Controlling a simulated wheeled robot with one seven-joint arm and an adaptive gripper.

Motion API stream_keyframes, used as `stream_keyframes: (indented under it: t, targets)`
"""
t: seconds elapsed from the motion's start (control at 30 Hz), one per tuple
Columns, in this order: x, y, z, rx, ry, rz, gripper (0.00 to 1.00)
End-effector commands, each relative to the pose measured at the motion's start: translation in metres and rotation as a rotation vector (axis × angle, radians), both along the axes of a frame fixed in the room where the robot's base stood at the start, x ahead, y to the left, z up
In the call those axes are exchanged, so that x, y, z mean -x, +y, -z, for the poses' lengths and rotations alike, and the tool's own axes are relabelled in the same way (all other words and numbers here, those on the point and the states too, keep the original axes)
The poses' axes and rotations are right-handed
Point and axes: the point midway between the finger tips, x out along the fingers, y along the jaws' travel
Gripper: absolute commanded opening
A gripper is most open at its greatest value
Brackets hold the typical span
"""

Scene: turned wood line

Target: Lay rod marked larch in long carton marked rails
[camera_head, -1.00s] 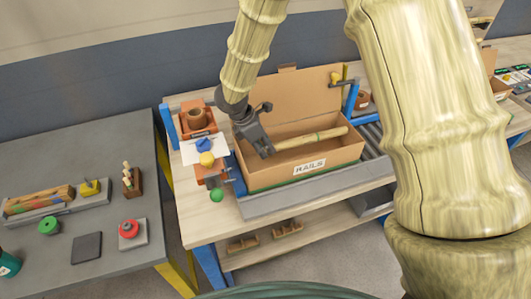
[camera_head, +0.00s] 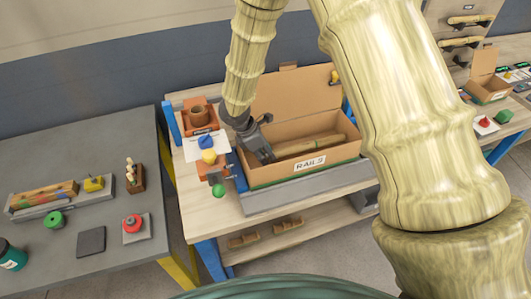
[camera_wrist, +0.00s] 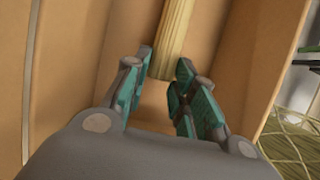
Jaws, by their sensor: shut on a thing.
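A pale wooden rod (camera_head: 310,145) lies lengthwise within the long open carton marked RAILS (camera_head: 275,175), below its rim level. I cannot read a larch mark on it. My gripper (camera_head: 266,156) reaches into the carton's left end and is shut on the near end of the rod. In the wrist view the rod (camera_wrist: 175,38) runs away from between the two teal-padded fingers (camera_wrist: 160,88), over the brown carton floor. I cannot tell whether the rod's underside touches the floor.
The carton stands on a wooden bench (camera_head: 200,225) with its lid flap raised behind. Left of it are an orange bin with a roll (camera_head: 200,115), and blue, yellow and green knobs. A grey table (camera_head: 60,230) at left holds a tray of rods (camera_head: 45,198).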

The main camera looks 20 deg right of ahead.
Motion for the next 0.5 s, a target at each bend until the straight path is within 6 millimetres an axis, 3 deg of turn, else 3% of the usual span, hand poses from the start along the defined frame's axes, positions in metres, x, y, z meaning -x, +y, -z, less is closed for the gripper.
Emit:
stream_keyframes:
  t: [0.5]
  targets:
    - [-0.0001, -0.0002, 0.0099, 0.0, 0.0, 0.0, 0.0]
